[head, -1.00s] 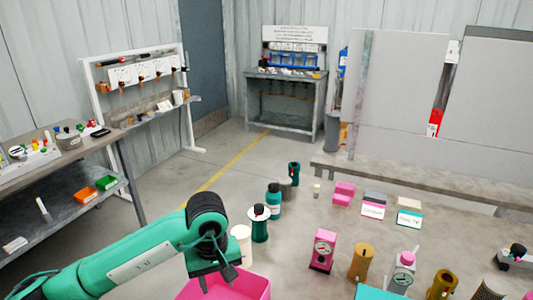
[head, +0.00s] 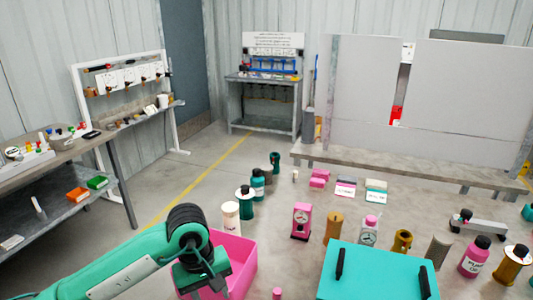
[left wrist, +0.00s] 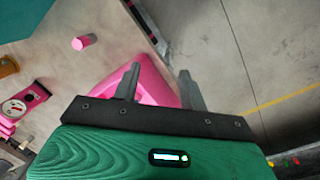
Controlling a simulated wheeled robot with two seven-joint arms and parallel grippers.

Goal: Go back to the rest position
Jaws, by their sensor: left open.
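My left gripper (head: 203,282) hangs at the lower left of the head view, over or beside the pink open bin (head: 246,265); its fingertips are hard to make out there. In the left wrist view, its two grey fingers (left wrist: 158,82) stand apart with nothing between them. The pink bin (left wrist: 155,90) shows behind and between the fingers. I cannot tell whether the fingers touch it. My right gripper is in neither view.
A teal box (head: 380,275) with black handles stands on the table near the front. Several bottles, pump parts and a pink gauge block (head: 301,222) stand behind it. A shelf rack (head: 60,190) is at left, and a workbench (head: 262,82) stands at the back. Floor between them is clear.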

